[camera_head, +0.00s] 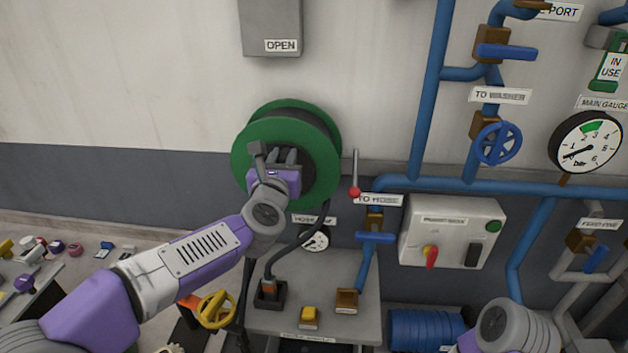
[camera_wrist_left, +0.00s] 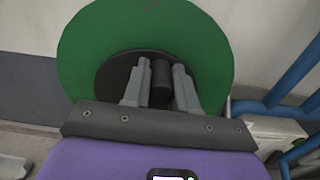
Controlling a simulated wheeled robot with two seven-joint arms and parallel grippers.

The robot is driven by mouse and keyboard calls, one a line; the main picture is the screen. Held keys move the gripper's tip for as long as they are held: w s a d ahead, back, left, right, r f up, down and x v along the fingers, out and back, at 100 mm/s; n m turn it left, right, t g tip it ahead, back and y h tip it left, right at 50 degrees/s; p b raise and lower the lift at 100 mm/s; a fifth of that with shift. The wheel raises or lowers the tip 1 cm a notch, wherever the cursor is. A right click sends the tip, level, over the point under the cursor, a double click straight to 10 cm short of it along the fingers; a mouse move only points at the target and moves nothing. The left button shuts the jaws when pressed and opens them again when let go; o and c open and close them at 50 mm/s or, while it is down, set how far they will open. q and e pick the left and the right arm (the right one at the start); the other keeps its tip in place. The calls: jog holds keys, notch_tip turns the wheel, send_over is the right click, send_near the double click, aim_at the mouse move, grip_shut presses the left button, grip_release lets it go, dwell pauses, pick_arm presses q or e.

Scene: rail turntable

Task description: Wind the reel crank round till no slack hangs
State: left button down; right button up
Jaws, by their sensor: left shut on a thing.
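The hose reel (camera_head: 309,128) is a green drum with a dark hub, mounted on the wall left of the middle in the head view. Its green disc (camera_wrist_left: 95,45) fills much of the left wrist view. My left gripper (camera_head: 284,155) is in front of the hub. In the left wrist view its two grey fingers (camera_wrist_left: 162,78) are shut on the dark crank handle (camera_wrist_left: 161,82), one on each side. A dark hose (camera_head: 319,228) runs from the reel's lower right, bending down to a fitting on the bench. My right gripper is out of view.
Blue pipes (camera_head: 428,100) and a grey switch box (camera_head: 451,232) are farther right. A small gauge (camera_head: 314,241) and the bench (camera_head: 325,290) are below. Wall left of the reel is clear.

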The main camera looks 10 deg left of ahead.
pick_arm(q)
jog(key=shift+a+f, duration=0.1)
jog(key=shift+a, duration=0.65)
jog(key=shift+a, duration=0.1)
jog(key=shift+a+f+b, duration=0.1)
jog(key=shift+a+b, duration=0.5)
jog(key=shift+b, duration=0.1)
